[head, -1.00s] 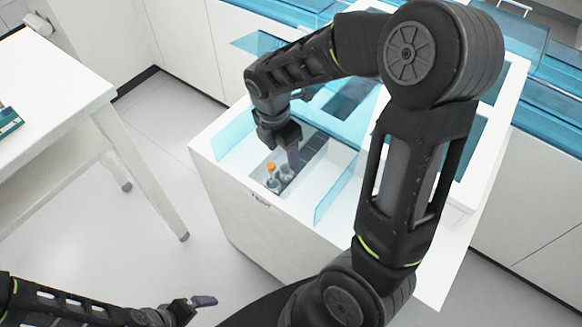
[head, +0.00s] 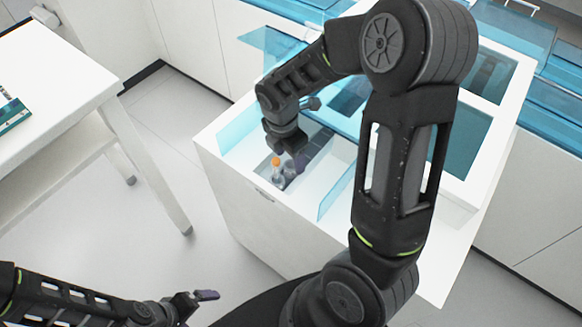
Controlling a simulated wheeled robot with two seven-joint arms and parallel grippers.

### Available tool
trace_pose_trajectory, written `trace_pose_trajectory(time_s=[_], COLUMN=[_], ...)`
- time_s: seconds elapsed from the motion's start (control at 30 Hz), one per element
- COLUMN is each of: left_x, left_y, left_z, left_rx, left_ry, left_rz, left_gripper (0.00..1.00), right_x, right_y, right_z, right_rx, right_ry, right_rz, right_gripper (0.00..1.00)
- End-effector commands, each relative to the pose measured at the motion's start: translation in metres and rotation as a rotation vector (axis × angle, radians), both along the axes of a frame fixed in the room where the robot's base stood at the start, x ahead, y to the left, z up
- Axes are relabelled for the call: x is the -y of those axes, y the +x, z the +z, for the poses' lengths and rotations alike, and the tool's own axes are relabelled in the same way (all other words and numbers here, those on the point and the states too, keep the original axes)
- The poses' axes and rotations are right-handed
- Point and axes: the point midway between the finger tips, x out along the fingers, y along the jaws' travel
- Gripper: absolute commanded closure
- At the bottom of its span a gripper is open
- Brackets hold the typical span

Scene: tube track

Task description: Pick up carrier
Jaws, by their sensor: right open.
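A small carrier (head: 277,177) with an orange-capped tube (head: 276,161) stands upright in the recessed track (head: 316,152) of the white machine. A second clear, greyish piece (head: 290,173) is close on its right. I cannot tell where one carrier ends and the other begins. My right gripper (head: 298,162) is open, with its purple finger low beside the carriers, just right of the orange cap. Contact cannot be made out, and its other finger is hidden. My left gripper (head: 203,296) is low at the bottom left, away from the machine; its jaw gap is unclear.
Blue transparent panels (head: 338,190) stand upright on both sides of the track. A white table (head: 60,75) with a teal-edged item (head: 14,116) is at the left. Open floor (head: 150,225) lies between table and machine. Cabinets (head: 535,215) stand at the right.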

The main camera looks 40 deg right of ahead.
Motion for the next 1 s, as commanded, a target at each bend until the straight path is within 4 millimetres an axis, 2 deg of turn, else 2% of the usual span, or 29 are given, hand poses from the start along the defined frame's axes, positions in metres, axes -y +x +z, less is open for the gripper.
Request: trace_pose_trajectory(time_s=[0.1,0.23,0.83,1.0], left_x=[0.0,0.0,0.0,0.0], left_y=[0.0,0.0,0.0,0.0], left_z=[0.001,0.001,0.001,0.001], left_rx=[0.0,0.0,0.0,0.0], left_ry=[0.0,0.0,0.0,0.0], left_rz=[0.0,0.0,0.0,0.0], left_gripper=[0.0,0.0,0.0,0.0], right_x=[0.003,0.004,0.004,0.004], right_y=[-0.001,0.0,0.001,0.001], right_z=[-0.019,-0.03,-0.031,-0.031], right_rx=[-0.005,-0.001,0.001,0.001], right_ry=[0.0,0.0,0.0,0.0], right_rz=[0.0,0.0,0.001,0.001], right_gripper=[0.39,0.39,0.39,0.52])
